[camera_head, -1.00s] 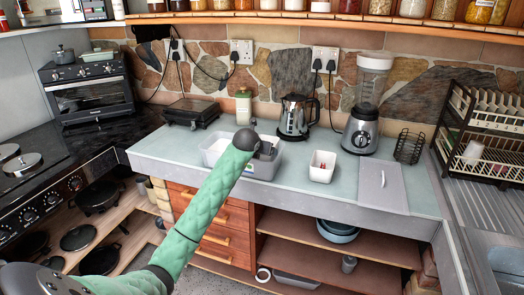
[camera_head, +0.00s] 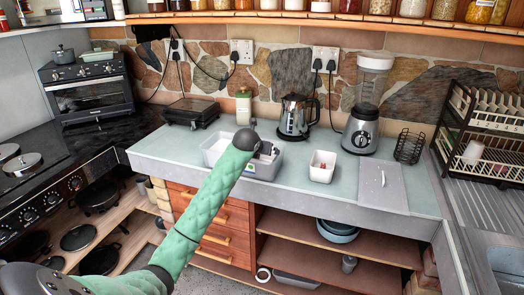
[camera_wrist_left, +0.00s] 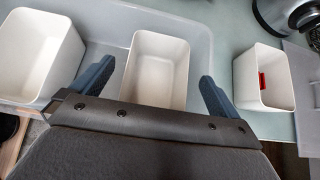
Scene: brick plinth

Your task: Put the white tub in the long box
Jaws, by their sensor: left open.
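The long box (camera_head: 264,172) is a pale grey, see-through tray on the counter, and its floor and walls show in the left wrist view (camera_wrist_left: 108,32). One white tub (camera_wrist_left: 158,68) stands in the box between my left gripper's fingers. Another white tub (camera_wrist_left: 38,50) is at the left end of the box. A third white tub (camera_head: 322,168) stands on the counter right of the box, with a red patch inside it in the wrist view (camera_wrist_left: 262,80). My left gripper (camera_wrist_left: 156,74) is open over the middle tub. My arm hides part of the box in the head view.
A kettle (camera_head: 296,117) and a blender (camera_head: 363,125) stand behind the tubs. A bottle (camera_head: 243,107) is behind the box. A grey board (camera_head: 383,187) lies at the right, with a wire holder (camera_head: 409,146) behind it. The counter left of the box is clear.

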